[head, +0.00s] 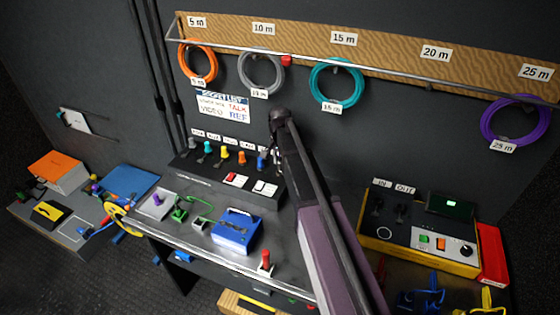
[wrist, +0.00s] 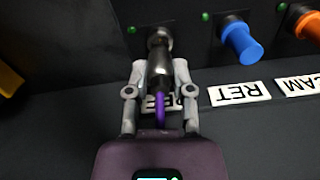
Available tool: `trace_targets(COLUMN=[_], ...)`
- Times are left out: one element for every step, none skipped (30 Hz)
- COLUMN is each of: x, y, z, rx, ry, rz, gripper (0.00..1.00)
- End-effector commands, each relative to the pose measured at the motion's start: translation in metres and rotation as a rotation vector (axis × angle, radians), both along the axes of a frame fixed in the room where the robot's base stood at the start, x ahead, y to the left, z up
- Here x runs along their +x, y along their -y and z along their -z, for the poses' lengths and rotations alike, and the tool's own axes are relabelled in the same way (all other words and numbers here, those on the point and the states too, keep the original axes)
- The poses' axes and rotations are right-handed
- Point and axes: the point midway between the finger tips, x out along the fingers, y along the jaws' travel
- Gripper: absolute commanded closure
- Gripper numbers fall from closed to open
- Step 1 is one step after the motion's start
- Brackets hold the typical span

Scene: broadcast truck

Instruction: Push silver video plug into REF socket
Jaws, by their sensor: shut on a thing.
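In the wrist view my gripper (wrist: 160,75) is shut on the silver plug (wrist: 160,60), with a finger on each side. A purple cable (wrist: 160,110) runs from the plug back toward my palm. The plug's far end meets the dark round REF socket (wrist: 158,37) on the panel; they look in line, but I cannot tell how deep the plug sits. The REF label (wrist: 149,102) is partly hidden behind the plug and fingers. In the head view my arm reaches to the right end of the plug panel (head: 230,185), and the plug and REF socket are hidden there.
A blue plug (wrist: 240,40) sits beside the REF socket above the RET label (wrist: 240,93). An orange plug (wrist: 309,27) is beyond it, by the CAM label (wrist: 298,85). A blue box (head: 236,229) and a red-topped item (head: 265,261) stand on the desk below.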

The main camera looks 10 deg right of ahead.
Motion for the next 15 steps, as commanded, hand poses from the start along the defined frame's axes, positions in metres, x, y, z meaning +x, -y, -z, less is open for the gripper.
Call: trace_targets(x=[0.0000,0.0000,-0.0001,-0.0001,-0.0001,0.0001,-0.0001,0.0001,0.0000,0.0000,0.0000,0.0000,0.0000,0.0000,0.0001], y=[0.0000,0.0000,-0.0001,-0.0001,-0.0001,-0.0001,-0.0001,-0.0001,-0.0001,-0.0001,-0.0001,-0.0001,-0.0001,-0.0001,-0.0002], z=[0.0016,0.0022,0.0030,0.0035,0.0041,0.0048,0.0053,0.0058,0.0065,0.0071,0.0076,0.0083,0.0088,0.0093,0.0100], rx=[0.000,0.000,0.000,0.000,0.000,0.000,0.000,0.000,0.000,0.000,0.000,0.000,0.000,0.000,0.000], ry=[0.000,0.000,0.000,0.000,0.000,0.000,0.000,0.000,0.000,0.000,0.000,0.000,0.000,0.000,0.000], rz=[0.000,0.000,0.000,0.000,0.000,0.000,0.000,0.000,0.000,0.000,0.000,0.000,0.000,0.000,0.000], gripper=[1.00,1.00,1.00,1.00,1.00,1.00,1.00,1.00,1.00,1.00,1.00,1.00,1.00,1.00,1.00])
